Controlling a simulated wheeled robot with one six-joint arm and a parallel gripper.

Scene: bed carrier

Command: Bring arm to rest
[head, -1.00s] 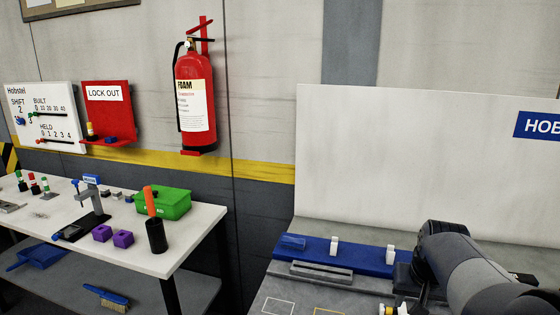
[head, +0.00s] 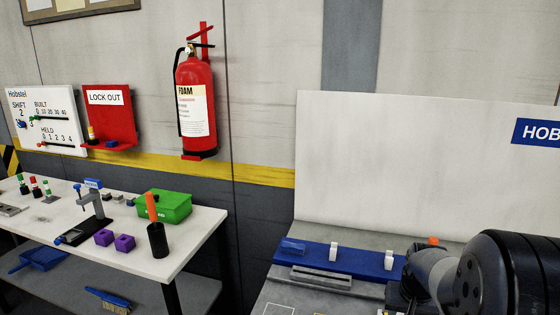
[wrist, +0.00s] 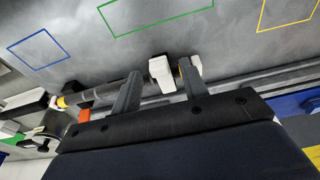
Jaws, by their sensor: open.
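My gripper (wrist: 160,88) is open in the wrist view, with its two dark fingers apart. A white block (wrist: 162,72) shows between the fingers in line of sight. I cannot tell how far it is from them, and no grip on it shows. In the head view my dark arm fills the lower right corner, and my fingers cannot be made out there. The arm stands in front of the right end of a blue fixture (head: 312,252) with white blocks (head: 333,252) on a grey bench.
The grey bench top carries blue (wrist: 38,52), green (wrist: 155,14) and yellow (wrist: 288,12) outlines. A dark rod (wrist: 105,93) lies near the fingers. A white table (head: 185,228) with a green box (head: 172,207) stands at left. A white panel (head: 400,160) rises behind the bench.

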